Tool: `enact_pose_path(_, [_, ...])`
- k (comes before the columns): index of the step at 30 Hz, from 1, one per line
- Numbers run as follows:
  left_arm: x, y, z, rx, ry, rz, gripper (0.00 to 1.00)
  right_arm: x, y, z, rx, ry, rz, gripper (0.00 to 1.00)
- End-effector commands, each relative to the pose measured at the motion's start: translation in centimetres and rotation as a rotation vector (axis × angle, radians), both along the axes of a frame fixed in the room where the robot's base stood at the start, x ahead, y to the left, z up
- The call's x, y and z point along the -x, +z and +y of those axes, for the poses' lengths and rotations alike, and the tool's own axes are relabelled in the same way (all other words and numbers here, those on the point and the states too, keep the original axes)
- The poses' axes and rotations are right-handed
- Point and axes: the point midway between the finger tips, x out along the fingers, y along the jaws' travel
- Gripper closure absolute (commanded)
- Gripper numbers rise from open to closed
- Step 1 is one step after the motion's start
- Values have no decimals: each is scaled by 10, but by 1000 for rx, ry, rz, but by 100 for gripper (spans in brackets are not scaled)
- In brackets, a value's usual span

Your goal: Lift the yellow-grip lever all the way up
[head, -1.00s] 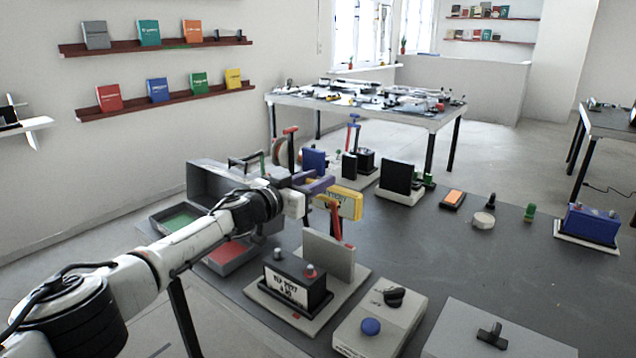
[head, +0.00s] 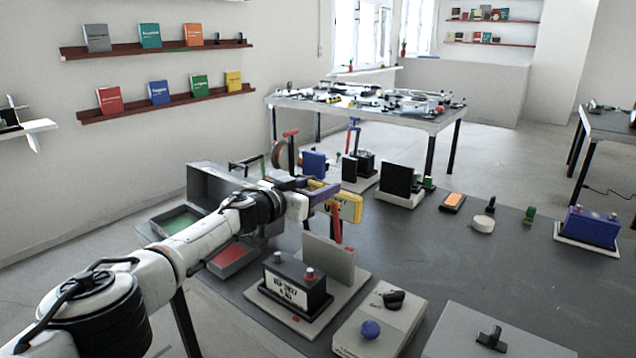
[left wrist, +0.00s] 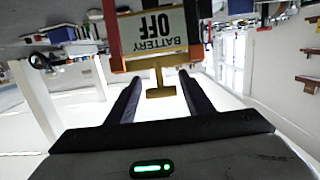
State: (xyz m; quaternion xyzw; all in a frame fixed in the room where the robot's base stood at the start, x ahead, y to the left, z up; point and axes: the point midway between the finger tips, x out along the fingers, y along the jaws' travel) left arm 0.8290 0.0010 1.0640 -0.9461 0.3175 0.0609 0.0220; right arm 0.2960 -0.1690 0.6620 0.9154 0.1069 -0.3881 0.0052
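The yellow-grip lever shows in the left wrist view as a yellow T-shaped grip (left wrist: 160,92) on a short stem. It is just in front of a yellow-edged plate (left wrist: 155,35) reading "BATTERY OFF", upside down there. My left gripper (left wrist: 159,76) is open, its two dark fingers on either side of the grip, with visible gaps in this view. In the head view my left gripper (head: 322,192) is at the yellow plate (head: 350,208); the grip itself is hard to make out there. My right gripper is not in view.
A red upright bar (head: 336,223) stands just below the plate. A grey panel with a black battery box (head: 297,285) is nearer. A grey open box (head: 215,185) lies left of the gripper. Switch boxes (head: 380,320) stand in front.

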Motion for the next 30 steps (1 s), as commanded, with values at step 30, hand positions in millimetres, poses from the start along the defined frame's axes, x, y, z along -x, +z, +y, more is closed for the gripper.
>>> enact_pose_path(30, [28,11,24,7,1,-3,48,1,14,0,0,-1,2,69])
